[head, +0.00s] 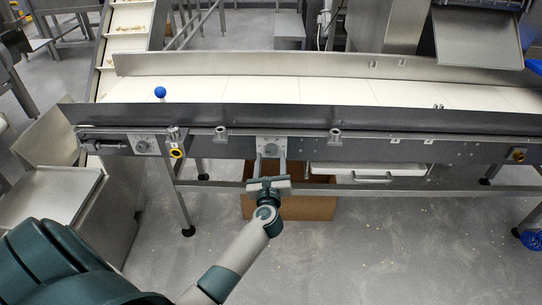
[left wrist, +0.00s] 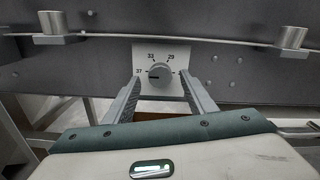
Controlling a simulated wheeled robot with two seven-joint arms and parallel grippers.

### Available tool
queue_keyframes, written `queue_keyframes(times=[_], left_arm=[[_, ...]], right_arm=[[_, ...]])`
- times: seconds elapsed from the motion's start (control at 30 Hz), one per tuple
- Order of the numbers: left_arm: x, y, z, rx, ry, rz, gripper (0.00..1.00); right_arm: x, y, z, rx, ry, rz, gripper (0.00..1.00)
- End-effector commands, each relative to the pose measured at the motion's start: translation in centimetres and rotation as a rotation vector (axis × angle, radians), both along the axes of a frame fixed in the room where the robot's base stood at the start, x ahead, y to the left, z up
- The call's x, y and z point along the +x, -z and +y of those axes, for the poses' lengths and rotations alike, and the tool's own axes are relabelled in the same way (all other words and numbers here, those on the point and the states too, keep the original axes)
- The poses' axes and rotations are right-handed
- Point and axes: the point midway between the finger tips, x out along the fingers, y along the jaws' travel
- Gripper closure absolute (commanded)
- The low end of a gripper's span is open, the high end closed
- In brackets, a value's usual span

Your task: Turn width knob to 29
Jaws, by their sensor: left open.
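The knob (left wrist: 160,72) is a round grey dial on a pale square plate (left wrist: 142,55). The plate also shows on the conveyor's front rail in the head view (head: 270,146). Numbers 37, 33 and 29 are printed around the knob, left to upper right; a mark at the right is partly hidden by a finger. The knob's dark pointer is turned left, toward 37. My left gripper (left wrist: 160,94) is open, its fingers on either side below the knob, with no visible contact. It also shows in front of the plate in the head view (head: 270,164). My right gripper is out of view.
The conveyor belt (head: 310,93) runs across behind the rail. Metal posts (left wrist: 53,25) (left wrist: 292,38) flank the knob. A cardboard box (head: 308,208) stands below.

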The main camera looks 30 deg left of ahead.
Motion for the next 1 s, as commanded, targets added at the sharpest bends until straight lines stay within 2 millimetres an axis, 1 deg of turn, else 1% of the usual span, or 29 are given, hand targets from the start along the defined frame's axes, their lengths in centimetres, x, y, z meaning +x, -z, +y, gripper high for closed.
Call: queue_keyframes(times=[0.03, 0.2, 0.57, 0.6, 0.77, 1.0], left_arm=[[0.6, 0.0, 0.3, 0.001, 0.001, 0.0, 0.49], [1.7, 0.0, 1.0, 0.001, 0.001, 0.0, 0.49], [2.0, 0.0, 1.2, 0.0, 0.001, 0.001, 0.49], [2.0, 0.0, 1.2, 0.0, 0.001, 0.001, 0.51], [2.0, 0.0, 1.2, -0.001, 0.0, 0.001, 0.9], [2.0, 0.0, 1.2, 0.003, 0.0, 0.003, 0.9]], right_arm=[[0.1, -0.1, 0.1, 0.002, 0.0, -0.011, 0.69], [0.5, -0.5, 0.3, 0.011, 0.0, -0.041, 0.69], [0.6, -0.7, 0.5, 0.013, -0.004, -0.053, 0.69], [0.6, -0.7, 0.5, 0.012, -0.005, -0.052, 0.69], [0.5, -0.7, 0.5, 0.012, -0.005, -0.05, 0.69], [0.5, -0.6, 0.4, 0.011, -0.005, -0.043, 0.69]])
